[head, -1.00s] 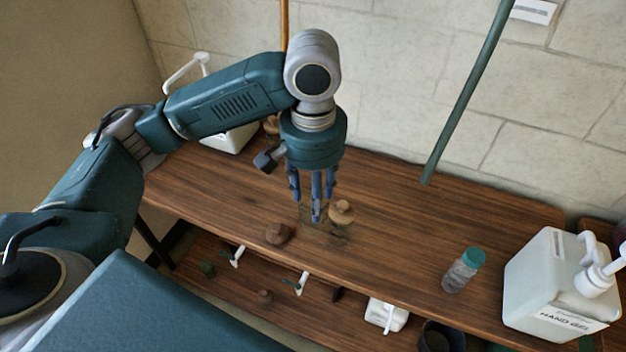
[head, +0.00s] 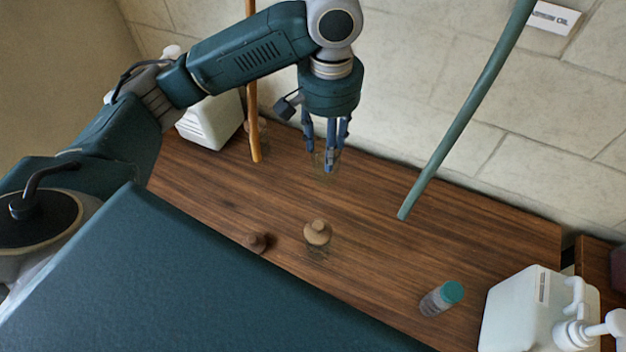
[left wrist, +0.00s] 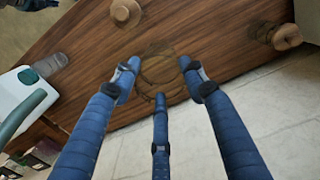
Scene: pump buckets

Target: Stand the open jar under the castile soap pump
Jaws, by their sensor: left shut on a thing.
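My left gripper (head: 328,160) is shut on a clear glass open jar (head: 322,172). In the left wrist view the round glass rim (left wrist: 158,68) shows between the three blue fingers. The jar is over the back part of the wooden counter; I cannot tell whether it touches the wood. A white pump bucket (head: 212,120) stands at the back left, partly behind my arm, with no readable label. Another white pump bucket (head: 525,312) stands at the front right. I cannot tell which is the castile soap pump. My right gripper is not in view.
A cork-topped jar (head: 317,238) and a small brown knob-like piece (head: 257,243) stand near the front edge. A teal-capped jar (head: 440,298) is at the right. An orange-brown pole (head: 251,90) and a green pole (head: 465,112) cross the view.

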